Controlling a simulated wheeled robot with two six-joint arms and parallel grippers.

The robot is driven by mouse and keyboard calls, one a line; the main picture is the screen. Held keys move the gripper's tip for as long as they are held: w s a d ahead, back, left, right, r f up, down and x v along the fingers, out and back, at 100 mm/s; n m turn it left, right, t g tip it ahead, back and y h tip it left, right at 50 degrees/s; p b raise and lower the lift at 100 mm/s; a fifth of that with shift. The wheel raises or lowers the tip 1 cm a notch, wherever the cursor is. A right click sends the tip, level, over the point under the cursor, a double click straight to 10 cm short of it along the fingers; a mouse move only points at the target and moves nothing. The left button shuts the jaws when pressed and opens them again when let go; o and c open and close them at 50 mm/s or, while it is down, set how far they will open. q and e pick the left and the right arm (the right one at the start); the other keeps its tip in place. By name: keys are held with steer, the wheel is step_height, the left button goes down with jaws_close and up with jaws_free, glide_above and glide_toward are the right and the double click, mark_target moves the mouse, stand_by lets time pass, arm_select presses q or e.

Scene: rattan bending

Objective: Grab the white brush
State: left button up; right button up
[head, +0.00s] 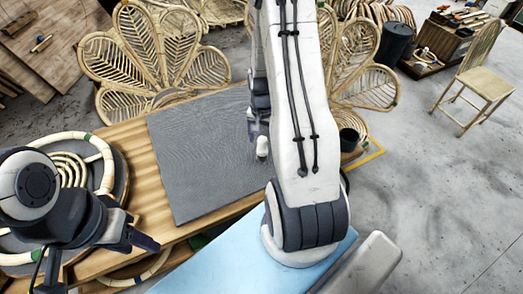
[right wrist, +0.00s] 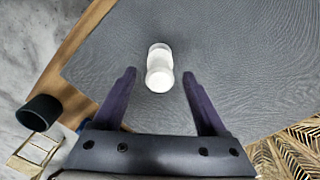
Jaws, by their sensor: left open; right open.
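The white brush (head: 262,147) is on the grey mat (head: 190,165), partly hidden by my right arm in the head view. In the right wrist view the white brush (right wrist: 159,70) appears as a short white rounded piece on the mat. My right gripper (right wrist: 158,82) is open, its two fingers apart on either side of the brush's near end, with gaps between. In the head view my right gripper (head: 255,128) is mostly hidden behind the arm. My left gripper (head: 135,232) is open and empty near the table's left front, far from the brush.
The wooden table (head: 125,145) carries a round rattan coil (head: 70,165) on the left. A dark cup (head: 349,138) stands at the table's right end; it also shows in the right wrist view (right wrist: 38,112). Rattan chair backs (head: 150,50) stand behind. The mat around the brush is clear.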

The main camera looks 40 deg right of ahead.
steer(key=shift+f, duration=0.95)
jaws_close()
